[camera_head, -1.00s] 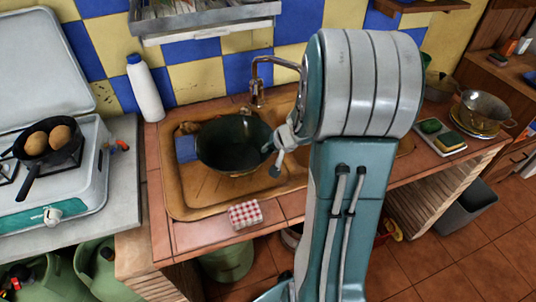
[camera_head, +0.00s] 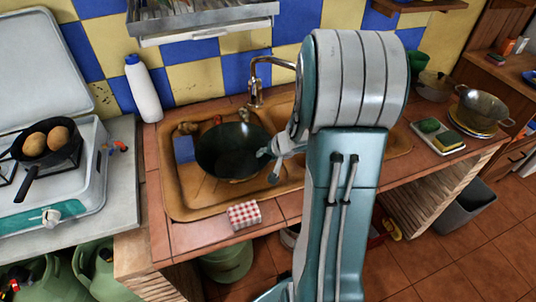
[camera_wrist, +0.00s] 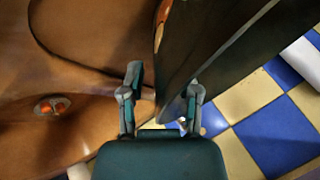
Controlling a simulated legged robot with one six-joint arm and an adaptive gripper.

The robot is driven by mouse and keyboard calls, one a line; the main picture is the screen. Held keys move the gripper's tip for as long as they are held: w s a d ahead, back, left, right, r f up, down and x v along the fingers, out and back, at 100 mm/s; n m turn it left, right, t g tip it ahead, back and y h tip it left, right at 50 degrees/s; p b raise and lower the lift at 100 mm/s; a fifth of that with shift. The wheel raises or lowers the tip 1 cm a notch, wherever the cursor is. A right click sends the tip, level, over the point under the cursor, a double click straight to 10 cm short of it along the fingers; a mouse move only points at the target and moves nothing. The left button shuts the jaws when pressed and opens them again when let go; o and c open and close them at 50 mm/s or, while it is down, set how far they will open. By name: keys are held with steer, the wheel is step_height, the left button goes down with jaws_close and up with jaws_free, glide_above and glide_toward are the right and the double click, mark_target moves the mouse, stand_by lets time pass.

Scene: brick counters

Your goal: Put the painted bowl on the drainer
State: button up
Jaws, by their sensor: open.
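A large dark green bowl (camera_head: 225,152), which looks like the painted bowl, is in the brown sink (camera_head: 180,202). My gripper (camera_head: 272,158) is at its right edge in the head view. In the wrist view my gripper (camera_wrist: 162,95) is open, and the dark bowl (camera_wrist: 205,60) passes between and beyond the fingertips. I cannot tell whether a finger touches it. The drainer (camera_head: 205,33) is a grey metal rack on the tiled wall above the sink, with dishes in it. Its top is cut off by the frame.
A faucet (camera_head: 256,85) rises behind the sink. A white bottle (camera_head: 142,90) stands at the back left. A checkered sponge (camera_head: 244,214) lies at the front edge. A stove with a pan (camera_head: 45,150) is at left. Pots (camera_head: 484,108) and a tray (camera_head: 438,137) are at right.

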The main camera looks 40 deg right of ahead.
steer(key=v, duration=1.2)
steer(key=w+a+r+n+t+h, duration=0.3)
steer(key=r+h, duration=0.4)
steer(key=r, duration=0.6)
steer(key=s+a+f+n+g+y, duration=0.1)
steer(key=s+a+n+g+y, duration=0.1)
steer(key=s+a, duration=0.5)
steer(key=s+a+f+n+g+y, duration=0.1)
steer(key=s+a+n+g+y, duration=0.1)
steer(key=s+a, duration=0.5)
steer(key=a+n+y, duration=0.1)
steer(key=a, duration=0.3)
steer(key=shift+a+f+n+y, duration=0.3)
steer(key=shift+a+f+n, duration=0.05)
steer(key=shift+n, duration=0.05)
